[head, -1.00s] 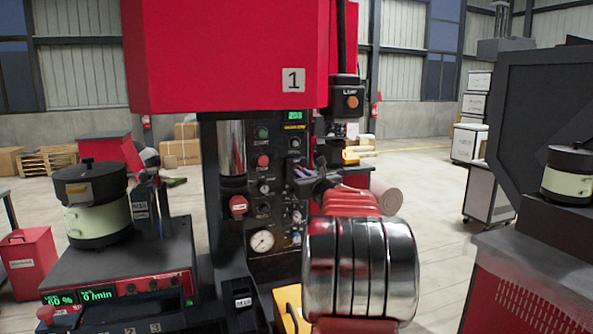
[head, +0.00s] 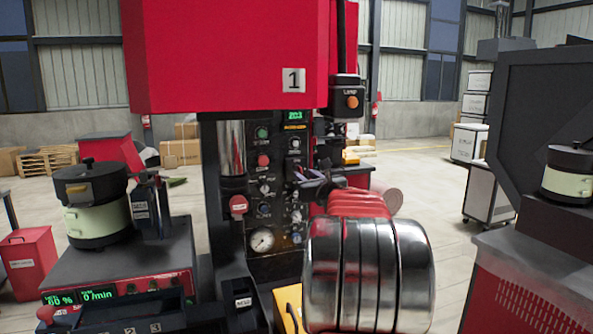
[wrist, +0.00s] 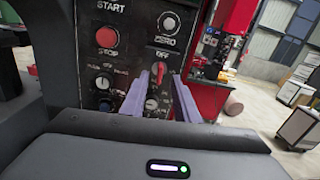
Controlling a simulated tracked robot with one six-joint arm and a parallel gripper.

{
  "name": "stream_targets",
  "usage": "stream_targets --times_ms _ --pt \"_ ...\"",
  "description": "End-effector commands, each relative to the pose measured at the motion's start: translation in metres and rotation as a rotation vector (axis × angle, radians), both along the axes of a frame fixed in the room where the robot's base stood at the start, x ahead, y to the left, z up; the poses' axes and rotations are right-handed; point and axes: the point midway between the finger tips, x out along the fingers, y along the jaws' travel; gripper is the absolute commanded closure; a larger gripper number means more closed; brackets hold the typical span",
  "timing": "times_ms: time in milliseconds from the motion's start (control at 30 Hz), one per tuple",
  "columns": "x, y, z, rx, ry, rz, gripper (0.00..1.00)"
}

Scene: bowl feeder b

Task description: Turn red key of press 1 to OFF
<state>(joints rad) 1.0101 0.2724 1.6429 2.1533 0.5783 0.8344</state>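The red key (wrist: 160,68) sits on the black control panel of press 1, under an OFF label, in the wrist view. It stands nearly upright. My gripper (wrist: 162,80) is open, with its two pale purple fingers pointing at the panel. The fingertips lie on either side of the key's lower part in the picture; whether they reach around it or stop short, I cannot tell. Press 1 (head: 225,60) is the large red machine marked "1" in the head view. There my gripper (head: 303,173) is beside the panel, and my arm hides part of it.
A red STOP button (wrist: 107,37) and a ZERO knob (wrist: 168,22) are near the key. More knobs lie below it. A pressure gauge (head: 262,240) is lower on the panel. A bowl feeder (head: 95,205) stands left.

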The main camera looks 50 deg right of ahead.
Motion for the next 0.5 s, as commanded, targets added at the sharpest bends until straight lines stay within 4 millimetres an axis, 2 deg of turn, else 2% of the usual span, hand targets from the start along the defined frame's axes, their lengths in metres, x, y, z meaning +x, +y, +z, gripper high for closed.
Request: stream_targets --times_ms 500 --pt "-0.031 0.018 0.000 0.000 0.000 -0.001 0.72"
